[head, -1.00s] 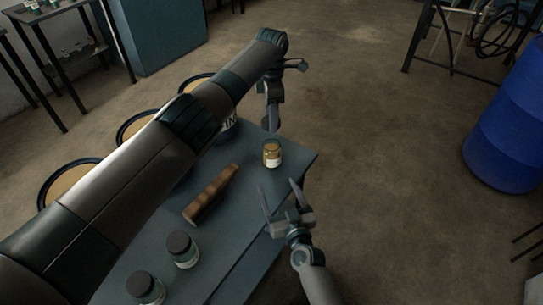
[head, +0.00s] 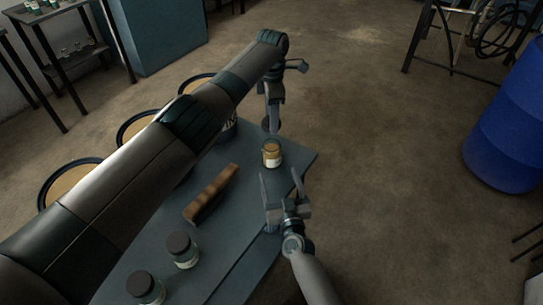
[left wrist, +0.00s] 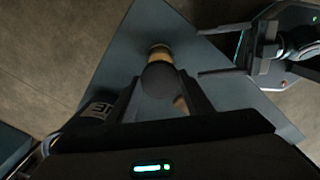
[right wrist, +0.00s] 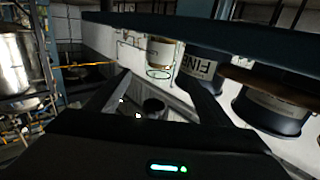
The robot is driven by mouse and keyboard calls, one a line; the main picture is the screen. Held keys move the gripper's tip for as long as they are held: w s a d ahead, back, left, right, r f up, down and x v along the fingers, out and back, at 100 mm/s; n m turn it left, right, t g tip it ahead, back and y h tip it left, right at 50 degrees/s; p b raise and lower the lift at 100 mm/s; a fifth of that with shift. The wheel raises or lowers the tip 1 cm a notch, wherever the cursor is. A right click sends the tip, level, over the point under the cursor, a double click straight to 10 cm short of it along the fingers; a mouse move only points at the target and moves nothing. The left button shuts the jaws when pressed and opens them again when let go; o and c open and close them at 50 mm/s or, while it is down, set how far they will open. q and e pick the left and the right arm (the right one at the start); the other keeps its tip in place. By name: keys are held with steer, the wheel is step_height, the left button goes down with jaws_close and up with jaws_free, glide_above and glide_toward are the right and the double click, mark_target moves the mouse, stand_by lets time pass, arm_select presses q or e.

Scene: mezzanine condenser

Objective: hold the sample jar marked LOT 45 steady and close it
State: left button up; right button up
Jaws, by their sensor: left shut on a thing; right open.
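An open glass jar (head: 271,155) with amber contents and a pale label stands upright near the table's far right corner; its lettering is too small to read. My left gripper (head: 268,120) is shut on a dark round lid, which shows in the left wrist view (left wrist: 159,80), with the jar (left wrist: 160,51) partly behind it. In the right wrist view, which looks upside down, the lid (right wrist: 153,105) is apart from the jar's mouth (right wrist: 159,73). My right gripper (head: 282,188) is open and empty, fingers pointing toward the jar from the near side, not around it.
A brown block (head: 211,194) lies on the table (head: 235,225). Two dark-lidded jars (head: 182,250) (head: 145,287) stand at the near end. Round tubs (head: 68,184) line the far side, partly hidden by my left arm. A blue drum (head: 508,130) stands off to the right.

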mark_target(274, 158)
steer(key=w, duration=0.3)
steer(key=w+a, duration=0.1)
steer(key=w, duration=0.3)
steer(key=w+a, duration=0.1)
steer(key=w, duration=0.2)
steer(key=shift+w, duration=0.2)
steer(key=c, duration=1.5)
arm_select(q)
steer(key=shift+f, duration=2.55)
